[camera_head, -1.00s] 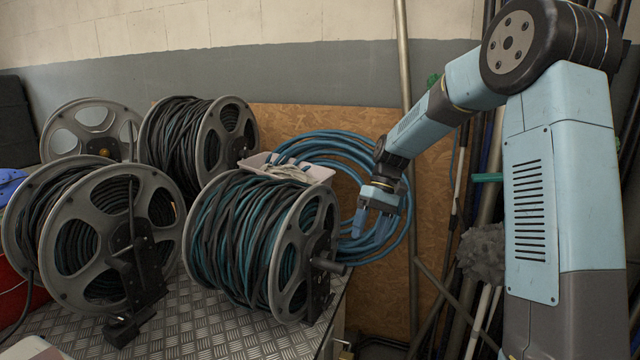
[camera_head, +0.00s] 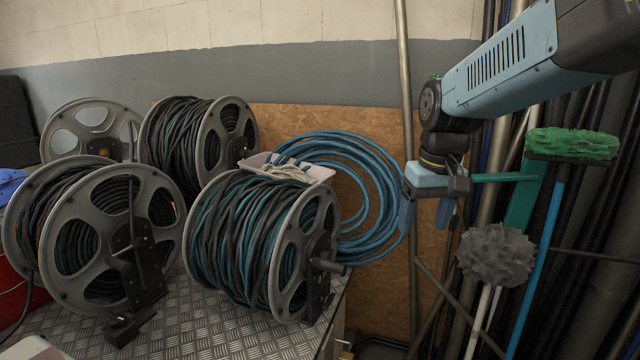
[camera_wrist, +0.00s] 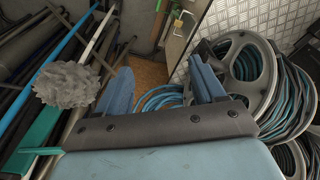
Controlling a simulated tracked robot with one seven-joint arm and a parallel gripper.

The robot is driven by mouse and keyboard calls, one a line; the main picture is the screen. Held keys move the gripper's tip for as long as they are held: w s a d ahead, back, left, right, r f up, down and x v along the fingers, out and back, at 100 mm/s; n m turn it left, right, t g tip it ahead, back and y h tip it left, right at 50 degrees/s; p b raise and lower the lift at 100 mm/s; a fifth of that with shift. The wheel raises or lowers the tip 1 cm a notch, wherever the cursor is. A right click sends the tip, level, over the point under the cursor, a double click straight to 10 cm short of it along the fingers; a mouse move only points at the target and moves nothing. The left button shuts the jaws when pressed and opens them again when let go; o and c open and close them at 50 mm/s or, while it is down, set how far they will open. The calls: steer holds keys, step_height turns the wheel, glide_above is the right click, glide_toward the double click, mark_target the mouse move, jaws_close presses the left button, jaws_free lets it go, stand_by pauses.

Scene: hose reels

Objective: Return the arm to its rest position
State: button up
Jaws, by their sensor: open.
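My gripper (camera_head: 426,214) is in the head view, right of the coiled blue hose (camera_head: 375,185) and in front of the upright poles. Its fingers point down, are apart and hold nothing. The wrist view shows the two blue fingers (camera_wrist: 163,92) spread, with floor and part of the blue hose coil (camera_wrist: 160,98) visible between and beyond them. My arm reaches in from the upper right, its forearm high and sloping down to the wrist.
Several hose reels (camera_head: 283,262) stand on the checker-plate surface (camera_head: 215,330) to the left. A green brush (camera_head: 572,145), a grey fluffy duster (camera_head: 496,256) and several poles crowd the right, close to my arm.

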steer(key=s+d+r+m+t, duration=0.1)
steer(key=s+d+t, duration=0.3)
steer(key=s, duration=0.7)
steer(key=shift+s+d+m, duration=0.15)
steer(key=shift+s+m, duration=0.25)
steer(key=shift+m, duration=0.1)
steer(key=shift+c, duration=0.4)
